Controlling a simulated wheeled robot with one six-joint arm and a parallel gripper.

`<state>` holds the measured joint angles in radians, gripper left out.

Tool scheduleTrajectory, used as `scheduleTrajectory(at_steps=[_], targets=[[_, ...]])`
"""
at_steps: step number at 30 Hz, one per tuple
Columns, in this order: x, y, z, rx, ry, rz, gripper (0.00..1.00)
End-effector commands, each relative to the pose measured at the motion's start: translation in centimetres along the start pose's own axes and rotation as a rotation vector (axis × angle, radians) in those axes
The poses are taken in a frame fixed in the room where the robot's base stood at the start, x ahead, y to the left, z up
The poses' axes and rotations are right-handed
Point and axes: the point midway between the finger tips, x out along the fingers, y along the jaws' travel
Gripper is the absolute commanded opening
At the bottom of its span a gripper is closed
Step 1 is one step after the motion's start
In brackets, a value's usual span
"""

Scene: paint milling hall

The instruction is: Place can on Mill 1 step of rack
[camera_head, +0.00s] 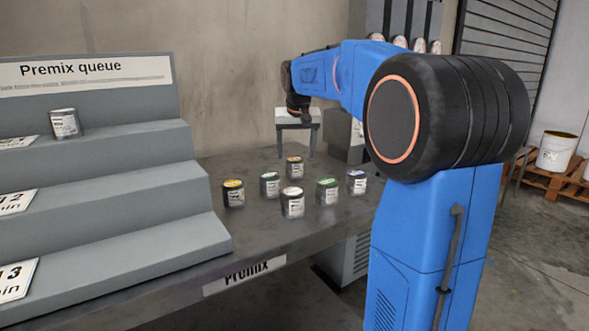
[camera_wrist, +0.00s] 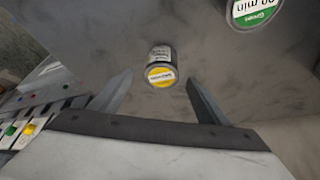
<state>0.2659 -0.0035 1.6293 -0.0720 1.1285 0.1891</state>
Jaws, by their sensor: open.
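My gripper (camera_head: 297,152) is open and empty, pointing down over the back of the bench. Below it stands a small dark can with a yellow-orange lid (camera_head: 294,167). The grey stepped rack (camera_head: 118,197) is headed "Premix queue" and stands at the left. One can (camera_head: 65,123) sits on its top visible step, beside a partly cut-off card (camera_head: 18,142). The lower step cards are also cut off, ending in 2 and 3.
Several other cans stand close by on the bench: yellow-lidded (camera_head: 233,194), green-lidded (camera_head: 270,184), white-lidded (camera_head: 292,203), another green-lidded (camera_head: 327,191) and blue-lidded (camera_head: 357,182). A green-labelled can shows in the wrist view (camera_wrist: 255,12). The lower two rack steps look bare where visible.

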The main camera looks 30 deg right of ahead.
Motion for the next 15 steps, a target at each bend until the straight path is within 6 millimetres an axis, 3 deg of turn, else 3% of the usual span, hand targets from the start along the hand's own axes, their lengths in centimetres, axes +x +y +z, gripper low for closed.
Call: scheduleTrajectory(at_steps=[9, 15], targets=[[4.0, -0.3, 0.1, 0.000, -0.002, 0.000, 0.69], [4.7, -0.3, 0.1, 0.000, -0.001, 0.000, 0.69]])
